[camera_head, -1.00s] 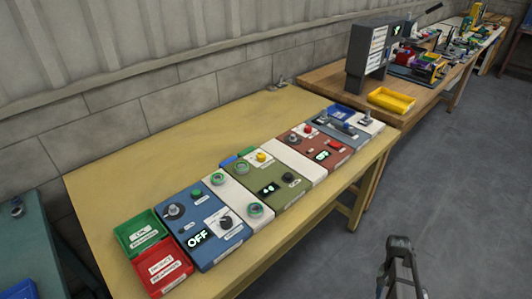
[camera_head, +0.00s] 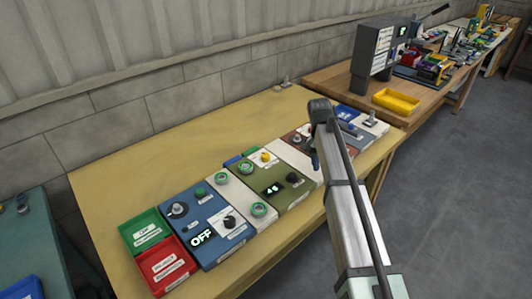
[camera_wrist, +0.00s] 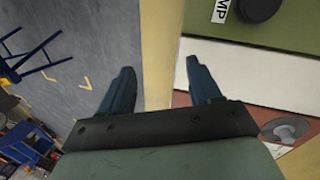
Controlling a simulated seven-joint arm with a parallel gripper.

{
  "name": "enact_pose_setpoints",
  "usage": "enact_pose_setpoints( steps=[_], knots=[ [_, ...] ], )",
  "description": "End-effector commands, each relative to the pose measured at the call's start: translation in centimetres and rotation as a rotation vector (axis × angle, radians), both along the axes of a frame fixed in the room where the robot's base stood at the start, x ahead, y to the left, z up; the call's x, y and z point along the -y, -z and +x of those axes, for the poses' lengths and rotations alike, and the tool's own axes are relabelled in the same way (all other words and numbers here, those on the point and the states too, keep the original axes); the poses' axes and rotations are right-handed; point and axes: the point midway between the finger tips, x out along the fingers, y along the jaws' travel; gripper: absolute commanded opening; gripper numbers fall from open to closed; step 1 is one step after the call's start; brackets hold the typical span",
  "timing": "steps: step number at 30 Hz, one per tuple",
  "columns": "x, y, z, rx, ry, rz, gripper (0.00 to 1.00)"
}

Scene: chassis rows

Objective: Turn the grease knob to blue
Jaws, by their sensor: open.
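No label that reads "grease" is legible, so I cannot tell which knob is the grease knob. A dark knob on a white plate (camera_head: 229,222) and a round dark dial (camera_head: 178,210) sit on the blue panel. A black knob (camera_head: 292,178) sits on the green panel; a dark round knob also shows at the top of the wrist view (camera_wrist: 258,8), beside a label ending in "MP". My gripper (camera_wrist: 160,85) is open and empty, its two blue fingers apart near the bench's front edge. In the head view its fingers are mostly hidden by my arm.
Red (camera_head: 166,266) and green (camera_head: 144,235) bins stand at the row's left end. Reddish and grey panels lie partly behind my arm. A yellow tray (camera_head: 396,101) is on the farther bench.

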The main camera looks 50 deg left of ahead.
Motion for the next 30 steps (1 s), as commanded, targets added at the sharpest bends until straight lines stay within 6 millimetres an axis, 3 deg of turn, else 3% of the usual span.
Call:
enact_pose_setpoints(
  steps=[1,3,6,10,13,17,30],
  knots=[
    [-5.0,-1.9,-0.2,-0.006,-0.044,0.043,0.63],
    [-9.8,-4.0,-1.5,-0.019,-0.097,0.096,0.63],
    [-15.4,-6.5,-3.5,-0.038,-0.16,0.161,0.63],
    [-20.0,-8.9,-5.7,-0.055,-0.216,0.216,0.63],
    [-21.7,-9.9,-6.7,-0.063,-0.238,0.239,0.63],
    [-22.2,-9.7,-7.1,-0.068,-0.247,0.248,0.63],
    [-22.0,-2.8,-7.1,-0.068,-0.245,0.246,0.63]
  ],
)
